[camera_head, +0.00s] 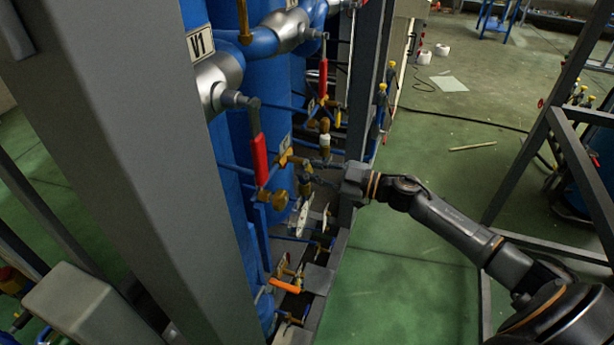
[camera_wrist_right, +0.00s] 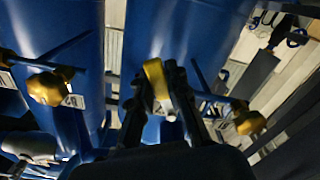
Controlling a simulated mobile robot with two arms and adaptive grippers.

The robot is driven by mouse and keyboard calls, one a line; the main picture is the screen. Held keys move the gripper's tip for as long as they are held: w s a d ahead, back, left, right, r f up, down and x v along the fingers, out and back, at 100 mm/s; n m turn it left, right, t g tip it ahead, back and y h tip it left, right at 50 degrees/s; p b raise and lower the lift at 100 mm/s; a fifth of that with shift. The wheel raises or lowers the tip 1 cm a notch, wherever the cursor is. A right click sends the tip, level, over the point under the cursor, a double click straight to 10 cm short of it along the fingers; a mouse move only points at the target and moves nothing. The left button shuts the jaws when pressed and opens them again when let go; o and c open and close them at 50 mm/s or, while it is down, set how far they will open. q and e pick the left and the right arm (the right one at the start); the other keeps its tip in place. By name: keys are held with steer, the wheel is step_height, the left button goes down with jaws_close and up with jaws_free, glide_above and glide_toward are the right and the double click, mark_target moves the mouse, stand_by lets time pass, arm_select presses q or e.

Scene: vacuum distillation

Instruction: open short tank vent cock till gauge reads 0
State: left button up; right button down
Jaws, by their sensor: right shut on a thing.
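My right arm reaches in from the right in the head view, and my right gripper (camera_head: 312,170) is among the brass fittings beside the blue tanks (camera_head: 226,75). In the right wrist view its two dark fingers (camera_wrist_right: 160,100) are shut on a yellow cock handle (camera_wrist_right: 157,82), in front of a blue tank (camera_wrist_right: 190,35). Brass and yellow fittings (camera_head: 288,160) show just left of the fingertips in the head view. I cannot tell the handle's exact turn. No gauge reading can be made out. My left gripper is out of view.
A grey post (camera_head: 130,140) fills the left foreground. Red-handled valves (camera_head: 260,160) hang from the V1 pipework, and an orange handle (camera_head: 284,285) sits low. Another dark frame (camera_head: 540,140) stands at right. Green floor (camera_head: 400,265) is open between the frames.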

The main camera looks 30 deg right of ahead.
steer(key=n, duration=0.2)
steer(key=d+r+n+b, duration=0.1)
steer(key=w+n+b, duration=0.1)
steer(key=n, duration=0.1)
steer(key=shift+d+r+n, duration=0.15)
steer(key=shift+r+n, duration=0.05)
steer(key=shift+n, duration=0.1)
steer(key=n, duration=0.1)
steer(key=n+b, duration=0.1)
steer(key=r+n, duration=0.1)
steer(key=shift+w+d+r+b, duration=0.1)
steer(key=shift+w+d+b, duration=0.1)
steer(key=shift+w+b, duration=0.1)
steer(key=shift+r+n+b, duration=0.4)
steer(key=shift+r+n, duration=0.05)
steer(key=shift+n, duration=0.75)
steer(key=c, duration=1.3)
jaws_free()
steer(key=v, duration=1.2)
steer(key=shift+s, duration=0.1)
